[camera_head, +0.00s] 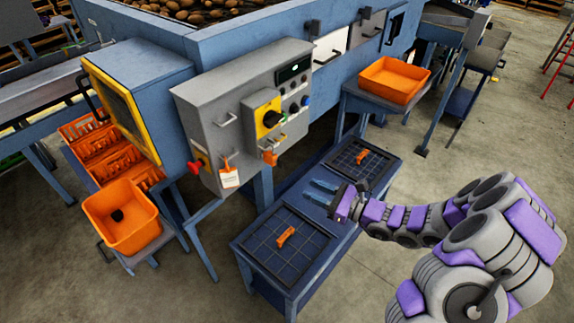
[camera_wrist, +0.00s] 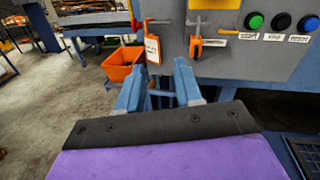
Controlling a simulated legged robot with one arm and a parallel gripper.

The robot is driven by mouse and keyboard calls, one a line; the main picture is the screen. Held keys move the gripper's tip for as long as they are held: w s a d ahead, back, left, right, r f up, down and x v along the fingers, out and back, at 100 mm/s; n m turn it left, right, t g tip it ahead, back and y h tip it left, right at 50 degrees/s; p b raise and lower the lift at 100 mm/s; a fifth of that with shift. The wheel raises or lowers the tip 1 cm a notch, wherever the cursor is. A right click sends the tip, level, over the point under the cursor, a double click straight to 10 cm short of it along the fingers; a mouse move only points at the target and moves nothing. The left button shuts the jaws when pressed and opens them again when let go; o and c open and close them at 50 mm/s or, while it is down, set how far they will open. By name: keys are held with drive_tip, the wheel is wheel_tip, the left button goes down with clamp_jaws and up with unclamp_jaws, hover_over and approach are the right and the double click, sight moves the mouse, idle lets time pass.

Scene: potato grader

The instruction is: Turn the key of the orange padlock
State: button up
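The orange padlock (camera_head: 269,158) hangs low on the front of the grey control box, below the yellow switch plate. It also shows in the wrist view as a small orange shape (camera_wrist: 195,46) hanging below a yellow part. I cannot make out its key in either view. My gripper (camera_head: 321,190) is open and empty, above the blue bench and to the lower right of the padlock in the head view. In the wrist view its two blue fingers (camera_wrist: 158,82) point toward the control box, apart from the padlock, with nothing between them.
An orange-and-white tag (camera_head: 229,178) and a red knob (camera_head: 195,167) are on the control box, left of the padlock. The bench holds two dark gridded mats (camera_head: 262,233), each with a small orange item. Orange bins (camera_head: 392,80) stand on either side. Floor is open at left.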

drive_tip(key=w+d+f+m+t+h, duration=0.2)
drive_tip(key=d+f+m+t, duration=0.1)
drive_tip(key=d+f+m, duration=0.1)
approach(279, 163)
drive_tip(key=x, duration=0.8)
drive_tip(key=shift+w+f+b, duration=0.25)
drive_tip(key=shift+f+b, duration=0.05)
drive_tip(key=shift+b, duration=0.05)
clamp_jaws()
